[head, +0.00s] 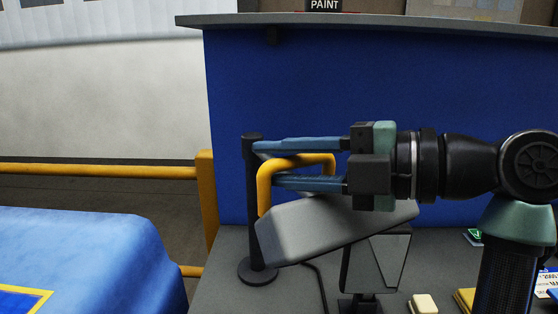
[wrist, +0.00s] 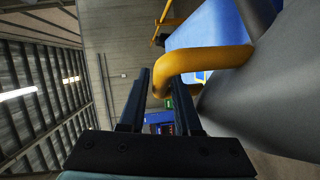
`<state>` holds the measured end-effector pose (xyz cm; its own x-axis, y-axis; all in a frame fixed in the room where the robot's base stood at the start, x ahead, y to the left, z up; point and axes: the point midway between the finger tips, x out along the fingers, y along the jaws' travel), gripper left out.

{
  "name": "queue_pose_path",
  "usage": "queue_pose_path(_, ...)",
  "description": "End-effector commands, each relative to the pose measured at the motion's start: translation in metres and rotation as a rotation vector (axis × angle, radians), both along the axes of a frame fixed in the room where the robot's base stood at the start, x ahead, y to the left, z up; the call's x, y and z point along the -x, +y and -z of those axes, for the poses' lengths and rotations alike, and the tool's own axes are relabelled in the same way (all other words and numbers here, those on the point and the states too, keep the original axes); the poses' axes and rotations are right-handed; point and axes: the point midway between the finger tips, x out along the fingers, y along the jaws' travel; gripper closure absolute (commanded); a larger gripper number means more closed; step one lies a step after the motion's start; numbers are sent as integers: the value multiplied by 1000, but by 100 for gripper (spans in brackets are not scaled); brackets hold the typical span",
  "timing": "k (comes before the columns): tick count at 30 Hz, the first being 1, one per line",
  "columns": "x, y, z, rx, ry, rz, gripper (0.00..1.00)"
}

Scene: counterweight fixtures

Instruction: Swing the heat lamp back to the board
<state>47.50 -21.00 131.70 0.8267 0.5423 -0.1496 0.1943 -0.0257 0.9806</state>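The heat lamp seems to be the grey box-shaped head (head: 325,225) with a yellow handle (head: 298,161), beside a black upright post (head: 253,205). The head is tilted, its right end higher. My gripper (head: 266,163) reaches in from the right with its blue fingers apart, one above and one below the handle's top bar. In the wrist view the handle (wrist: 205,58) curves between my open fingers (wrist: 155,85); the grey head (wrist: 265,95) fills the right side. An upright blue panel (head: 310,90) stands behind. I cannot tell whether it is the board.
A glossy blue surface (head: 85,245) with a yellow-edged patch (head: 22,300) lies at lower left. Yellow rails (head: 100,171) run at left. A dark trapezoid plate (head: 378,262) stands under the lamp. Small blocks (head: 424,303) lie on the grey bench (head: 220,290) at right.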

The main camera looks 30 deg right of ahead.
Motion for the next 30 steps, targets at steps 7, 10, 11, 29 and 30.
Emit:
queue_pose_path(7,5,-3,-1,1,-1,-1,68)
queue_pose_path(10,10,-8,-2,0,-1,0,68)
queue_pose_path(11,12,-9,-3,0,-1,0,68)
queue_pose_path(29,46,-34,-9,1,-1,0,68)
queue_pose_path(30,48,-36,-9,0,-1,0,68)
